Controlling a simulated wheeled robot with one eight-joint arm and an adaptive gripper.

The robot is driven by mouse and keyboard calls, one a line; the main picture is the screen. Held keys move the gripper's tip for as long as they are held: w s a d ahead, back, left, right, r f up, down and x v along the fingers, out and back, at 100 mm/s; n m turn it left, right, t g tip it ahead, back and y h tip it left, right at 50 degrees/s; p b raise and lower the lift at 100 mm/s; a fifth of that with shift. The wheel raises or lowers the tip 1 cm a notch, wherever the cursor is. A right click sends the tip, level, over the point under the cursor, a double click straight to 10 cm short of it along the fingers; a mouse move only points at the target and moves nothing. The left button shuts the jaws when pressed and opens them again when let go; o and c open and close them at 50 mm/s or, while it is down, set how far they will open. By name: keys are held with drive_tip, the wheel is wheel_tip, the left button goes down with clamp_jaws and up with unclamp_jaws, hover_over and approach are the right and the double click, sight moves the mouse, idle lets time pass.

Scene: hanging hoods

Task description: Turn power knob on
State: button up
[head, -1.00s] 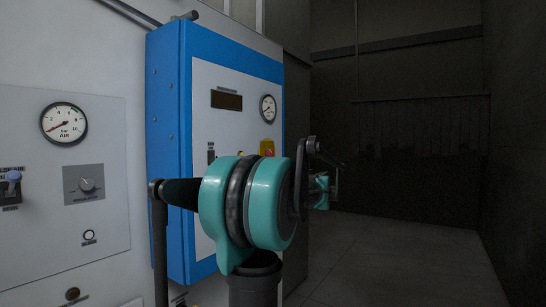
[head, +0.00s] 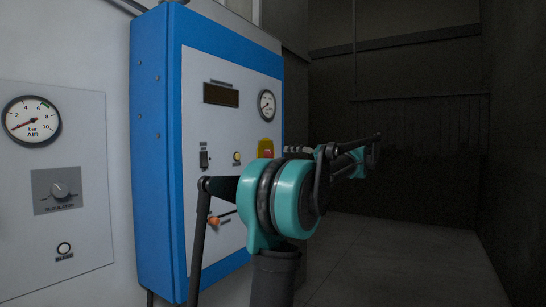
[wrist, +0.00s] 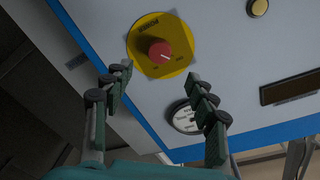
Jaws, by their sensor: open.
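The power knob (wrist: 159,52) is a red knob on a round yellow plate (wrist: 175,29) in the wrist view. In the head view the yellow plate (head: 265,147) shows at the right part of the blue-edged panel (head: 192,240), partly behind my arm. My gripper (wrist: 156,76) is open and empty. The fingers appear apart from the knob. The exact gap in depth cannot be told.
The panel also carries a dark display (head: 221,94), a gauge (head: 267,104), a small black switch (head: 204,160), a yellow button (head: 237,158) and an orange-ended lever (head: 214,220). An air gauge (head: 31,121) is on the left wall. The floor (head: 390,255) to the right is clear.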

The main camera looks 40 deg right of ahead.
sight(271, 155)
drive_tip(key=x, duration=1)
drive_tip(key=shift+w, duration=0.15)
drive_tip(key=shift+c, duration=0.3)
drive_tip(key=c, duration=1.1)
